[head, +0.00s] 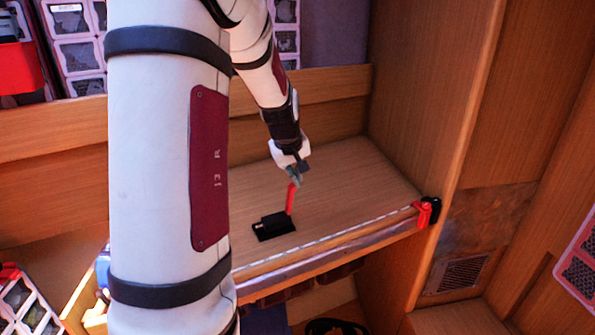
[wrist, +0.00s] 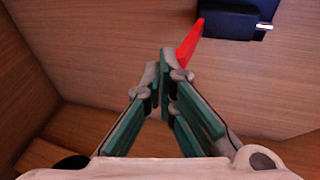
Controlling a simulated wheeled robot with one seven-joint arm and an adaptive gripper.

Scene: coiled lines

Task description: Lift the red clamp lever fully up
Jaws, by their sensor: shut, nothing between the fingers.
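The red clamp lever (head: 290,199) stands steeply up from its black clamp base (head: 273,226) on the wooden shelf. My gripper (head: 294,178) is at the lever's upper end, with its fingers shut and nothing between them. In the wrist view the red lever (wrist: 189,45) runs from the dark base (wrist: 236,18) to just beside my fingertips (wrist: 165,60). The fingertips hide part of the lever's end, and I cannot tell whether they touch it.
The wooden shelf (head: 345,185) is clear around the clamp. A wooden side wall (head: 425,90) rises on the right. A red and black clamp-like item (head: 427,212) sits at the shelf's front right corner. White crates (head: 78,50) stand at the back left.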

